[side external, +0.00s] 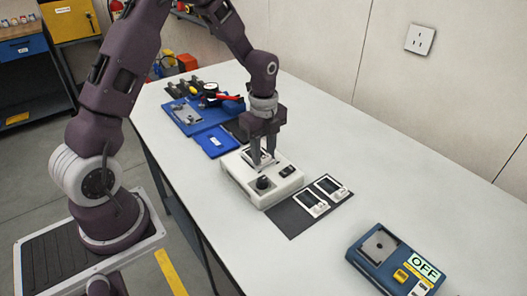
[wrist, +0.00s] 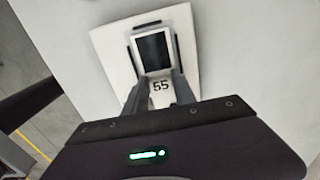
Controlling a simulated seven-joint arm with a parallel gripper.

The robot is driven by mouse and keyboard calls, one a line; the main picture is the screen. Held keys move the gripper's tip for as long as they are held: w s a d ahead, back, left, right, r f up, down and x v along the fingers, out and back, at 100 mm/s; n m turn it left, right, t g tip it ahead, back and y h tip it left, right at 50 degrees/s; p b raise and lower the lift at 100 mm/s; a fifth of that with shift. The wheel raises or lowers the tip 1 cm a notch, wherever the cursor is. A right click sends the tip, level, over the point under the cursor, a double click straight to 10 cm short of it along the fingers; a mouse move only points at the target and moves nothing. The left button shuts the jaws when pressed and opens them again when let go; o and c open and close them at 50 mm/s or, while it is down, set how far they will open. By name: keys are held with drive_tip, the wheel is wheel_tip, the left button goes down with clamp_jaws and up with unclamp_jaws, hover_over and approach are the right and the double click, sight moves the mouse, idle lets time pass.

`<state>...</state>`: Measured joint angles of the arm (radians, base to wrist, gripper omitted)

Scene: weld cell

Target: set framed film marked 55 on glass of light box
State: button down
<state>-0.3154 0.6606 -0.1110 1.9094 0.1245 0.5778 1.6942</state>
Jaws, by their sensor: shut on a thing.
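The framed film marked 55 (wrist: 154,52) has a white frame and a dark window, with its number on the near tab. My gripper (wrist: 158,92) is shut on that tab. In the side view my gripper (side external: 262,160) points down over the light box (side external: 235,180), a white box with a black knob and a dark switch. In the wrist view the film lies over the pale top of the light box (wrist: 110,48), between dark strips. The glass is hidden under the film. I cannot tell whether the film touches it.
Two other framed films (side external: 310,202) (side external: 328,186) lie on a dark mat (side external: 288,220) beside the light box. A blue device with an OFF sign (side external: 424,266) stands at the front right. A blue tray with tools (side external: 192,122) is behind left.

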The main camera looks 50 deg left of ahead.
drive_tip(key=c, duration=0.9)
unclamp_jaws()
drive_tip(key=shift+c, duration=0.2)
drive_tip(key=shift+r, duration=3.45)
drive_tip(key=s+d+r+n+t, duration=0.2)
drive_tip(key=s+d+r+n, duration=0.1)
drive_tip(key=s+r+n, duration=0.35)
drive_tip(key=s+d+r+n+t, duration=0.1)
drive_tip(key=s+d+r+n, duration=0.35)
drive_tip(key=s+r, duration=0.3)
drive_tip(key=s+d+n+t, duration=0.1)
drive_tip(key=s+n+t, duration=0.1)
drive_tip(key=s+n, duration=0.5)
drive_tip(key=shift+s+d+r+t, duration=0.3)
drive_tip(key=shift+s, duration=0.75)
